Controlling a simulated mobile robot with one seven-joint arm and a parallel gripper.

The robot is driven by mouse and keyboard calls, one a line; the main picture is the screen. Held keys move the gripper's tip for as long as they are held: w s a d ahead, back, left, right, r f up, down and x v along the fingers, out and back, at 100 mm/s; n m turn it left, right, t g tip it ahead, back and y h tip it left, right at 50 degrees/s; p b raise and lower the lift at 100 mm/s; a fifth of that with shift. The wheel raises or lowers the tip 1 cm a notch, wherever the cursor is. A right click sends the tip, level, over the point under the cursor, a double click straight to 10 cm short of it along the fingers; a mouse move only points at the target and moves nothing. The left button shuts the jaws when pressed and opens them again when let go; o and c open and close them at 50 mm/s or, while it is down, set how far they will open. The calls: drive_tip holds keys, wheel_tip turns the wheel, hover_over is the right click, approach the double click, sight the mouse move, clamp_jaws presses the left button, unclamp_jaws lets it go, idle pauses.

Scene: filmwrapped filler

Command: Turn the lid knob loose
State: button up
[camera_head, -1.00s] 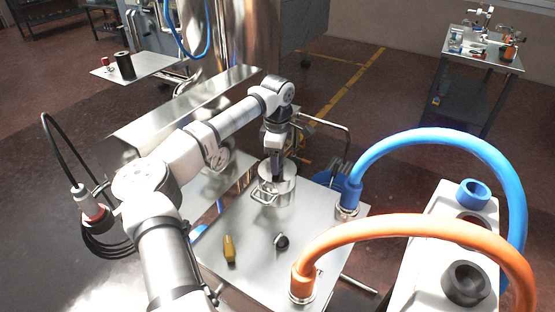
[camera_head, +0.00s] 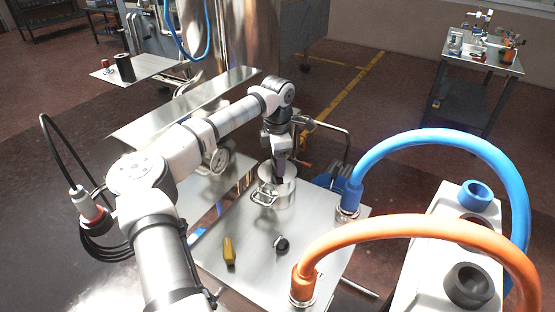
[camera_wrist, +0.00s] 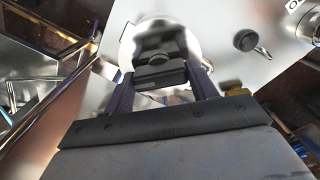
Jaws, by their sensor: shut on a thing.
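The metal pot (camera_head: 285,197) with a wire handle stands at the back of the steel plate. Its round lid (camera_wrist: 126,50) shows from above in the wrist view. My gripper (camera_head: 279,174) points down onto the lid in the head view. In the wrist view, my gripper's two dark fingers lie on either side of a dark knob (camera_wrist: 155,58) at the lid's middle, and the gripper is shut on it. The hand hides part of the lid. The picture does not show how loose the knob is.
On the steel plate (camera_head: 245,222) lie a yellow object (camera_head: 229,251) and a small black round piece (camera_head: 281,243). Blue (camera_head: 445,143) and orange (camera_head: 420,228) hoses arch at the right. A gauge (camera_head: 218,160) sits left of the pot.

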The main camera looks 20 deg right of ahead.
drive_tip(key=o, duration=1)
wheel_tip(320, 180, up, 14)
drive_tip(key=b, duration=0.1)
drive_tip(key=shift+b, duration=0.3)
drive_tip(key=shift+f, duration=0.1)
